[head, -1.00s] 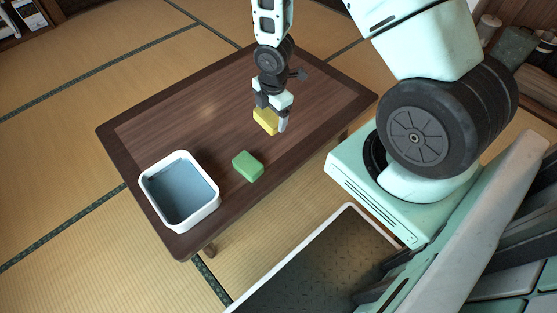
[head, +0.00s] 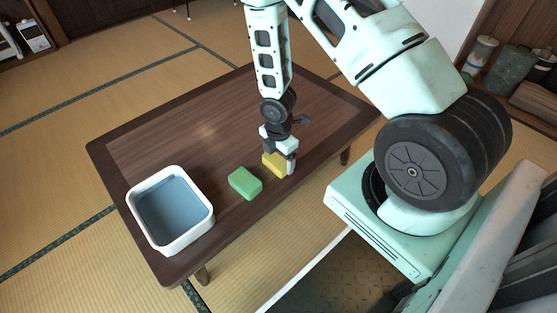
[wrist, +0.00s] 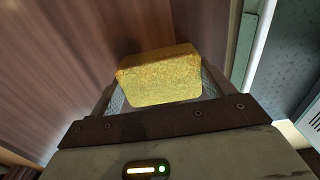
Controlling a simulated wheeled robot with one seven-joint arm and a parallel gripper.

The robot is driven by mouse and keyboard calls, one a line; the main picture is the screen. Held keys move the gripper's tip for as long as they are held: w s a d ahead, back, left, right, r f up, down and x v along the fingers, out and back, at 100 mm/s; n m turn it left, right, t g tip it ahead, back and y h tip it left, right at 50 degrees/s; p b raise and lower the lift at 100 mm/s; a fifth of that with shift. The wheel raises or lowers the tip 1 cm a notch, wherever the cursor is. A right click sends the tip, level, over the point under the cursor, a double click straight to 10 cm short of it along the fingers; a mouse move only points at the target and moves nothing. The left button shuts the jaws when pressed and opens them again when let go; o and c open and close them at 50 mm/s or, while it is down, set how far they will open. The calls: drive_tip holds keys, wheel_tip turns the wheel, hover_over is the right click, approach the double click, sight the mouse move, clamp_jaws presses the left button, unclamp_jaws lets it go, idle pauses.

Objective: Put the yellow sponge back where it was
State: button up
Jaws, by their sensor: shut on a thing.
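The yellow sponge (head: 274,164) is between the fingers of my gripper (head: 279,162), over the near right part of the low table in the head view. My gripper points down and is shut on it. In the wrist view the sponge (wrist: 162,77) fills the space between the fingers, with the dark table top behind it. I cannot tell whether the sponge touches the table. A green sponge (head: 245,183) lies on the table just to the left of the yellow one, with a small gap between them.
A white square tub (head: 203,233) with a blue-grey inside stands at the table's near left corner. The wooden table (head: 180,125) is bare across its middle and far side. Tatami floor (head: 60,200) surrounds it. Containers (head: 480,55) stand far right.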

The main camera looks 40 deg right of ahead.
sight(278, 158)
drive_tip(key=o, duration=0.8)
drive_tip(key=shift+o, duration=0.2)
drive_tip(key=shift+r, duration=0.1)
wheel_tip(278, 158, up, 12)
drive_tip(key=p, duration=0.6)
drive_tip(key=a+r+m, duration=0.3)
drive_tip(key=a+r, duration=0.5)
drive_tip(key=r, duration=0.1)
drive_tip(key=s+a+r+m, duration=0.7)
drive_tip(key=s+a+r, duration=0.8)
drive_tip(key=s+r, duration=0.1)
drive_tip(key=shift+s+m+y, duration=0.3)
drive_tip(key=shift+s+m, duration=0.1)
drive_tip(key=shift+s, duration=0.5)
